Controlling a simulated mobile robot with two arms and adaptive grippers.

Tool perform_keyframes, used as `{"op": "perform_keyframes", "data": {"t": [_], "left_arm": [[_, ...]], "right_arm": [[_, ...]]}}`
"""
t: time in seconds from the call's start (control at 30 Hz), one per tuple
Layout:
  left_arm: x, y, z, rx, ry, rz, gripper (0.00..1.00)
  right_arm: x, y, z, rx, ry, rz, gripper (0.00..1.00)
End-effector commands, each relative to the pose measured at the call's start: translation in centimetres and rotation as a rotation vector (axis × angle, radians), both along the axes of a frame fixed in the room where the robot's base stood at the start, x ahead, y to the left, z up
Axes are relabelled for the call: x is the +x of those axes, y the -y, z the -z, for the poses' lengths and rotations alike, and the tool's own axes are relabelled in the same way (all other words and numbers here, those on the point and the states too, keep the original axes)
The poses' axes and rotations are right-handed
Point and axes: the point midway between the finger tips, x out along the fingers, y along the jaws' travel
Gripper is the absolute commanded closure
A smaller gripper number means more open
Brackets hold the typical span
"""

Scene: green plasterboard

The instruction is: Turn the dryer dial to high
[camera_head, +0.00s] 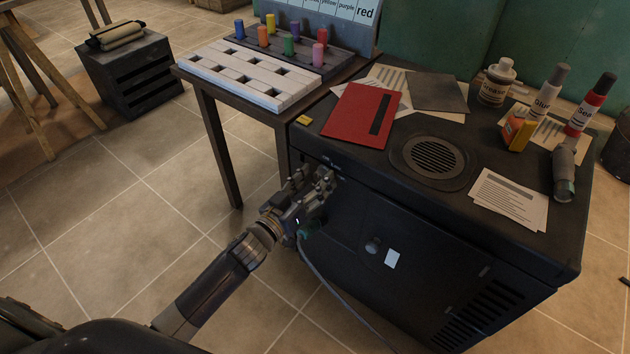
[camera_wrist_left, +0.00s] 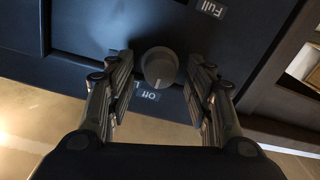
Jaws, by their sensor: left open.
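The dryer is a black cabinet (camera_head: 440,235) with a round vent in its top. In the left wrist view a round dark dial (camera_wrist_left: 159,67) stands out from its front. My left gripper (camera_head: 314,180) is open at the cabinet's upper left front, with one finger on each side of the dial and visible gaps. The gripper hides the dial in the head view. My right gripper is out of view.
A table (camera_head: 215,100) with coloured pegs adjoins on the left. A cable hangs below my gripper.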

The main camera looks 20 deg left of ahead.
Motion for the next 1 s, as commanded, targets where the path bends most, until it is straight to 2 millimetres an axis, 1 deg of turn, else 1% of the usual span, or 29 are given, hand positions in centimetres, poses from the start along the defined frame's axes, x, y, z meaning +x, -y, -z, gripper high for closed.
{"op": "perform_keyframes", "data": {"t": [0.23, 0.27, 0.3, 0.37, 0.4, 0.43, 0.47, 0.7, 0.87, 0.93, 1.0], "left_arm": [[0.1, 0.0, 0.0, 0.000, -0.001, 0.000, 0.52], [0.1, 0.0, 0.0, 0.000, -0.001, 0.000, 0.54], [0.1, 0.0, 0.0, 0.000, -0.001, 0.000, 0.63], [0.1, 0.0, 0.0, 0.000, -0.001, 0.000, 0.77], [0.1, 0.0, 0.0, 0.000, -0.001, 0.000, 0.86], [0.1, 0.0, 0.0, 0.000, -0.001, 0.000, 0.92], [0.1, 0.0, 0.0, 0.001, -0.001, 0.000, 0.96], [0.1, 0.0, 0.0, 0.007, 0.002, 0.000, 0.96], [0.1, 0.0, -0.1, 0.043, 0.015, 0.000, 0.96], [0.1, 0.0, -0.1, 0.073, 0.026, -0.001, 0.96], [0.1, 0.0, -0.1, 0.113, 0.040, -0.001, 0.96]], "right_arm": [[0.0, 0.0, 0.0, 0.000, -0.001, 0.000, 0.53], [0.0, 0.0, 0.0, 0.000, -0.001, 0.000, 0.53], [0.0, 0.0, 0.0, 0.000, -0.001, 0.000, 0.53], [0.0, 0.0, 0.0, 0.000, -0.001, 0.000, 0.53], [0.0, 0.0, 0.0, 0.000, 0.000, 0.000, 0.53], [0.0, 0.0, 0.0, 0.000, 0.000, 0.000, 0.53], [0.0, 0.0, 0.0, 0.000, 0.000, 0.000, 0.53], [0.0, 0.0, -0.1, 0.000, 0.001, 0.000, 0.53], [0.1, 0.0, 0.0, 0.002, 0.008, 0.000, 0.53], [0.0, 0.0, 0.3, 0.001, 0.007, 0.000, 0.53], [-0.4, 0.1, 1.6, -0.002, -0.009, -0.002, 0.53]]}}
